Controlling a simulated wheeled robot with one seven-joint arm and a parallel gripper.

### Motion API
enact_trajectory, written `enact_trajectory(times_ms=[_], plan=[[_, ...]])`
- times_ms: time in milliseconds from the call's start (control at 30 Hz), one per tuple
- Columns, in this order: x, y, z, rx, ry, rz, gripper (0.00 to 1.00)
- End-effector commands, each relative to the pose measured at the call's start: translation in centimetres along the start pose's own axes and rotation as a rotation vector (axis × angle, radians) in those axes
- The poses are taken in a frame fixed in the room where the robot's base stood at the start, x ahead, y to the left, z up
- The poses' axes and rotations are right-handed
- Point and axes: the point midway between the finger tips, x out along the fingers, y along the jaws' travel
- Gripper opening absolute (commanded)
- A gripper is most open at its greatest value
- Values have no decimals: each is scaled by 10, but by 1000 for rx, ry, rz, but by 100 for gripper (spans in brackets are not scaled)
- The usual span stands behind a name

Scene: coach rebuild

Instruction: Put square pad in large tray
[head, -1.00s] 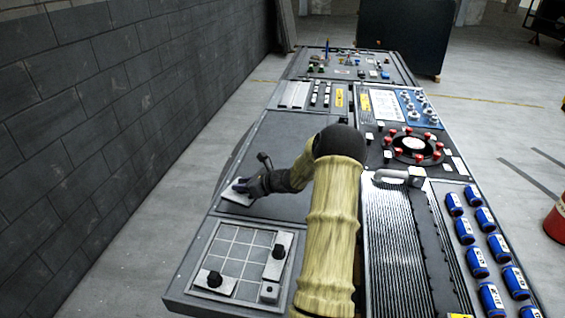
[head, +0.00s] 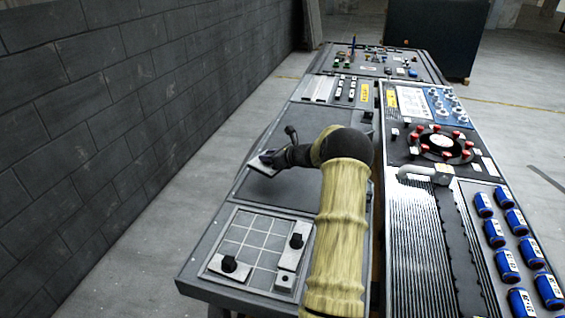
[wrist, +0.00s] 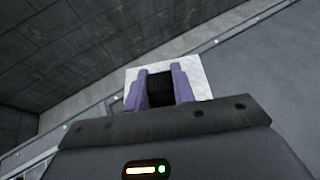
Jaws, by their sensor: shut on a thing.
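A pale square pad (head: 262,164) is at the end of my arm in the head view, above the dark flat panel near the bench's left edge. The wrist view shows the white pad (wrist: 200,76) with a dark grip block (wrist: 160,90) between my purple fingers. My gripper (wrist: 160,84) is shut on that block; it also shows in the head view (head: 273,158). A framed tray with a grid (head: 251,240) lies at the near left, nearer than my gripper. It holds light blocks with black knobs (head: 230,265) at its lower left and right side.
A dark flat panel (head: 285,187) is bare around my gripper. A ribbed metal plate (head: 415,240) and several blue cans (head: 506,265) lie to the right. A round dial with red knobs (head: 441,143) is farther back. A brick wall (head: 130,130) stands left.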

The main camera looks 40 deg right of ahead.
Motion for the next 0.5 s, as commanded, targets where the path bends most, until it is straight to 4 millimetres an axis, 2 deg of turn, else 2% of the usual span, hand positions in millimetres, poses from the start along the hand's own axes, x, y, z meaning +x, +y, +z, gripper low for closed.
enact_trajectory(times_ms=[100,200,500], plan=[[9,0,-22,4,1,1,1],[13,0,-31,2,0,0,1],[14,0,-33,0,-1,0,1]])
